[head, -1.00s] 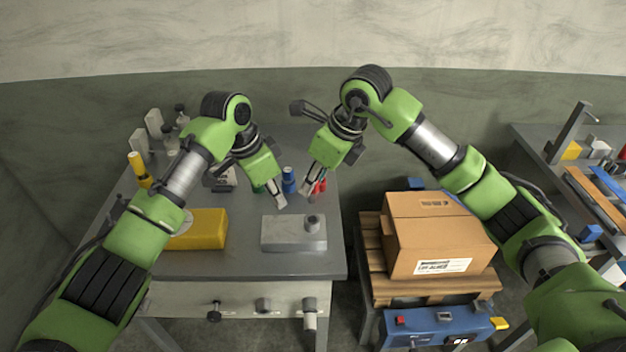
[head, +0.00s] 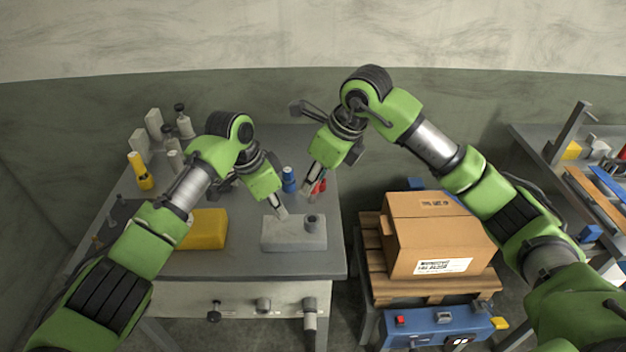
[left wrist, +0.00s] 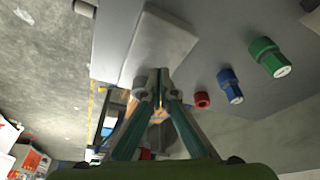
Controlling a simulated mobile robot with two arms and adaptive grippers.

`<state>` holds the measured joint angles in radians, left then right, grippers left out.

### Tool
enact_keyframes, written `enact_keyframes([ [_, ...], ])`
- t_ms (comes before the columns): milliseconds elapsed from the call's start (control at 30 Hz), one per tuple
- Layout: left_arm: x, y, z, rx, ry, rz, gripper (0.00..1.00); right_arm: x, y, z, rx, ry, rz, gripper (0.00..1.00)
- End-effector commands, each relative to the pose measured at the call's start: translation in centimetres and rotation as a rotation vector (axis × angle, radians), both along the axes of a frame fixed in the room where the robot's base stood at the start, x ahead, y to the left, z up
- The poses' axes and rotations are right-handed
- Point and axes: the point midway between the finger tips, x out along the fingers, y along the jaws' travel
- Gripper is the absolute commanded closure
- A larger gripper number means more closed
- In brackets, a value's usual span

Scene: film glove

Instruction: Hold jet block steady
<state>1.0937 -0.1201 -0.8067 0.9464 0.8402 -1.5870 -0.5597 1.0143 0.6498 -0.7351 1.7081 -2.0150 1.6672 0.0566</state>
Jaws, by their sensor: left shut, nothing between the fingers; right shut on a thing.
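The jet block, a light grey block (head: 294,234) with a dark round fitting on top, lies on the grey bench. In the left wrist view the block (left wrist: 160,45) lies just beyond my fingertips. My left gripper (head: 282,212) is shut and empty, its tips at the block's back edge; I cannot tell whether they touch it. My right gripper (head: 307,190) is shut behind the block, beside a small red object (head: 321,186). What is between its fingers is mostly hidden; it appears to be this red object.
A blue bottle (head: 289,180) stands behind the block. A green-capped one (left wrist: 268,58) shows in the left wrist view. A yellow block (head: 208,230) lies left of the jet block. A cardboard box (head: 435,235) stands on a pallet right of the bench.

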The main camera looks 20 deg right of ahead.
Motion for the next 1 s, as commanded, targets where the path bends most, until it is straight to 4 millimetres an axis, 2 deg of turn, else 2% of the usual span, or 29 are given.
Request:
enact_keyframes([
  [100, 0.0, 0.0, -1.9, 0.001, 0.001, 0.000, 1.00, 0.0, 0.0, 0.0, 0.001, -0.001, 0.000, 1.00],
  [300, 0.0, 0.0, -3.9, 0.001, 0.001, 0.000, 1.00, 0.0, 0.0, 0.0, 0.001, -0.001, 0.000, 1.00],
  [1000, -0.2, 0.1, -4.7, 0.005, 0.009, 0.000, 1.00, 0.0, 0.0, 0.1, 0.001, -0.001, 0.000, 1.00],
])
